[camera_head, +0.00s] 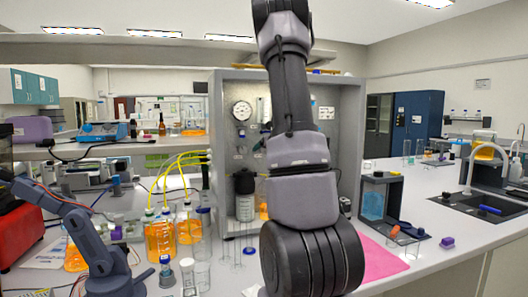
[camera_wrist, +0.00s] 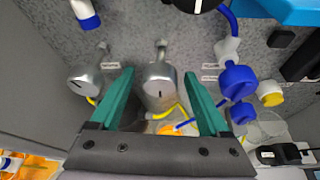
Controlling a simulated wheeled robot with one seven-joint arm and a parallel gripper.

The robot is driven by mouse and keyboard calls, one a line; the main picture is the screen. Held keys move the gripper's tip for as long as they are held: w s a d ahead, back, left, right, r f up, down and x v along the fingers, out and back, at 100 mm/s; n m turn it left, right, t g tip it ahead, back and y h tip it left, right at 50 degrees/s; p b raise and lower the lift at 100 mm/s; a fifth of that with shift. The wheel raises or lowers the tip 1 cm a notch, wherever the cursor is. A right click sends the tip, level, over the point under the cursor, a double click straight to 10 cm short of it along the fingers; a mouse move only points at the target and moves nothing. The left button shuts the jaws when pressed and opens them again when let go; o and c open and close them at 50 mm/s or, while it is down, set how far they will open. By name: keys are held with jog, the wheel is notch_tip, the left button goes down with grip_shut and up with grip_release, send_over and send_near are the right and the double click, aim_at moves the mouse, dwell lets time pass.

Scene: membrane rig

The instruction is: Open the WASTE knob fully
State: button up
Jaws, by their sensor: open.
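In the wrist view my gripper (camera_wrist: 158,76) is open, with one green finger on each side of a silver knob (camera_wrist: 161,92) that has a dark mark on its face. Gaps show between the knob and both fingers. A second silver knob (camera_wrist: 85,82) sits to the left, outside the left finger. Small labels on the panel are too blurred to read, so I cannot tell which knob is WASTE. In the head view my arm covers much of the grey rig panel (camera_head: 350,130), and my gripper and the knobs are hidden.
Blue fittings (camera_wrist: 238,82) stand close right of my right finger. A black dial (camera_wrist: 194,4) is above. Yellow tubing runs behind the knob. In the head view, orange-filled bottles (camera_head: 160,238) stand left of the rig, and a pink mat (camera_head: 383,262) lies to the right.

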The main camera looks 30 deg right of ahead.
jog(key=v, duration=1)
jog(key=s+a+r+n+g+y, duration=0.1)
jog(key=s+a+r+n+y, duration=0.15)
jog(key=a+n, duration=0.45)
jog(key=s+a+r+n+y, duration=0.2)
jog(key=a+n+y, duration=0.15)
jog(key=a, duration=0.55)
jog(key=s+a+r+n+g+y, duration=0.1)
jog(key=s+a+r+n+y, duration=0.1)
jog(key=a+n, duration=0.55)
jog(key=s+a+f+n+g+h, duration=0.1)
jog(key=s+a+n, duration=0.3)
jog(key=s+n, duration=0.4)
jog(key=s+a+f+n+g+h, duration=0.1)
jog(key=s+a+n+g+h, duration=0.1)
jog(key=s+n, duration=0.7)
jog(key=shift+s+a+f+n+g, duration=0.3)
jog(key=shift+a+n+g, duration=0.25)
jog(key=shift+a, duration=0.45)
